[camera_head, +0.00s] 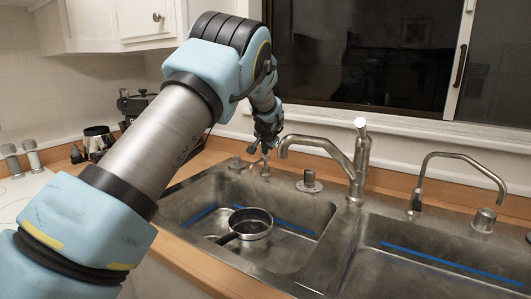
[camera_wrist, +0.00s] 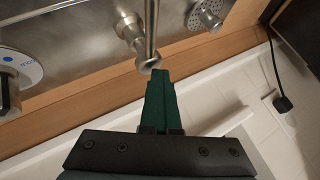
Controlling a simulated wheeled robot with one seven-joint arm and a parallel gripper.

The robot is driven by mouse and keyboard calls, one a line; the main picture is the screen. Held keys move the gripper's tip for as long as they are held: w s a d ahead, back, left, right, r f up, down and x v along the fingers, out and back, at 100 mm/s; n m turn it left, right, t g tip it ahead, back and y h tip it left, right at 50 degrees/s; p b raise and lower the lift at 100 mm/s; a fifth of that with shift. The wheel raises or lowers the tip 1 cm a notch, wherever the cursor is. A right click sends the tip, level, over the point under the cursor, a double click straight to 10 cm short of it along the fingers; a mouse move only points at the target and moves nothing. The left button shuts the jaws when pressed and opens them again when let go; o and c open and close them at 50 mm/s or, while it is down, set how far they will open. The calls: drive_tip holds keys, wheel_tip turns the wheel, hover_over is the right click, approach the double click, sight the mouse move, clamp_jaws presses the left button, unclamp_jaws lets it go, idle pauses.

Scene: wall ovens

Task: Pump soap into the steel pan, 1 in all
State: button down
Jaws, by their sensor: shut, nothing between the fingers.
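The steel pan (camera_head: 262,233) sits in the left sink basin, its dark handle pointing left. The soap pump (camera_head: 265,172) is a small metal dispenser on the back sink ledge, left of the main faucet. My gripper (camera_head: 264,150) is above the soap pump, pointing down. The pan is not in the wrist view.
The main faucet (camera_head: 355,165) arches over the sink, right of my gripper. A smaller faucet (camera_head: 452,158) stands further right. A round metal fitting (camera_head: 309,183) lies between pump and main faucet. The right basin (camera_head: 420,275) looks empty. The window sill runs behind.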

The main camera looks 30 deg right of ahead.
sight(265, 157)
drive_tip(key=shift+r+p, duration=0.7)
drive_tip(key=shift+r, duration=0.85)
drive_tip(key=shift+r, duration=0.1)
wheel_tip(265, 157, up, 5)
drive_tip(key=p, duration=0.2)
drive_tip(key=shift+p, duration=0.4)
